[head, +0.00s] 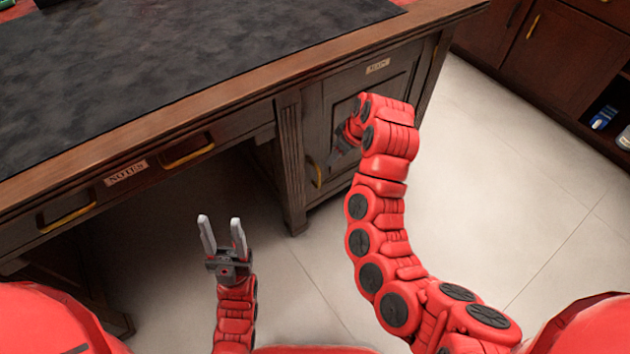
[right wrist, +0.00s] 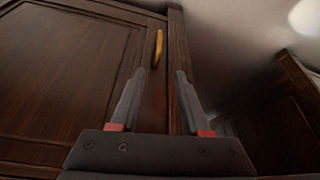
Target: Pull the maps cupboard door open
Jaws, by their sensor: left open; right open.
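The cupboard door (head: 345,100) is a dark wood panel in the right end of the desk and looks shut. A small label (head: 377,66) sits above it, too small to read surely. Its gold handle (head: 315,172) is upright near the door's left edge. My right gripper (head: 337,158) is in front of the door, to the right of the handle, partly hidden by its wrist. In the right wrist view the open fingers (right wrist: 159,75) point towards the handle (right wrist: 158,48), apart from it. My left gripper (head: 220,222) is open and empty, over the floor left of the cupboard.
The desk top (head: 200,60) overhangs the cupboard. Drawers with gold handles, one labelled NOTES (head: 125,173), are at the left. A fluted desk leg (head: 291,160) stands just left of the door. Pale floor (head: 500,180) is clear at the right; other cabinets (head: 550,50) stand beyond.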

